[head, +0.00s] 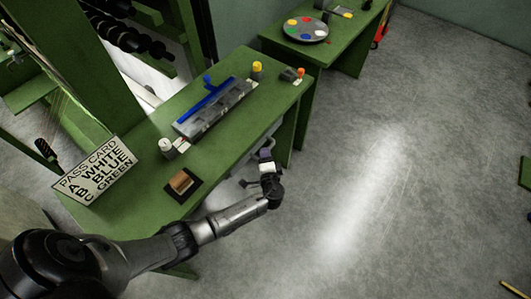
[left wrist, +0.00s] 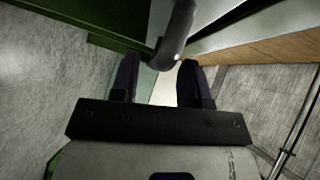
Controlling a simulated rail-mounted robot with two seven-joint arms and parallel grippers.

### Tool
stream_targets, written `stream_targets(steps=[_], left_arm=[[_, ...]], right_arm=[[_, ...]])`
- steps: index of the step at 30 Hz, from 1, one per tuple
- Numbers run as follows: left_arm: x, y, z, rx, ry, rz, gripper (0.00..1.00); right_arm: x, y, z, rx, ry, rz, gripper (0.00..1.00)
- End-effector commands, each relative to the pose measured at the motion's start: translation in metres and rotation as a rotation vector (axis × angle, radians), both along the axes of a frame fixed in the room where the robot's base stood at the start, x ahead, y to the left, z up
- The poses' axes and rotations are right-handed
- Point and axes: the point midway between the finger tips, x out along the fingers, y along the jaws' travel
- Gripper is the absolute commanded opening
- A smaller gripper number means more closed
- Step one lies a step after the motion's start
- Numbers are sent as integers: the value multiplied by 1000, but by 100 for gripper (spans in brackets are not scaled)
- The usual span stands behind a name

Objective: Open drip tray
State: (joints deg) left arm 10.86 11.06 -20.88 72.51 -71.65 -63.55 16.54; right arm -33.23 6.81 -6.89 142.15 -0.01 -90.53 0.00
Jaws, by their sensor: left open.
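A dark grey curved bar that looks like a handle (left wrist: 174,38) comes down from the top in the left wrist view. Its rounded end lies at the mouth of my open left gripper (left wrist: 157,76), between the two dark fingers in the picture. I cannot tell whether they touch. In the head view my left gripper (head: 265,155) is low beside the right edge of the green bench (head: 135,205). I cannot make out the drip tray for certain; a pale surface shows under the bench edge there. My right gripper is not in view.
On the bench stand a grey rail unit with a blue bar (head: 215,103), a yellow-topped item (head: 257,71), a white spool-like item (head: 167,148), a brown block (head: 183,182) and a lettered card (head: 97,172). Open concrete floor (head: 385,185) lies to the right.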

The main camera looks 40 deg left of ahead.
Motion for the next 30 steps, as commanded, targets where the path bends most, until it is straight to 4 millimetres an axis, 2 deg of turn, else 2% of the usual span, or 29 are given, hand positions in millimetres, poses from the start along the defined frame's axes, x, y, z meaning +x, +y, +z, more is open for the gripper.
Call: stream_targets(steps=[6,19,30], left_arm=[[12,13,-3,-1,1,0,42],[15,17,-3,-1,0,1,41],[15,16,-3,-1,0,1,6]], right_arm=[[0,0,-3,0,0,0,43],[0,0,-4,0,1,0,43],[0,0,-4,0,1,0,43]])
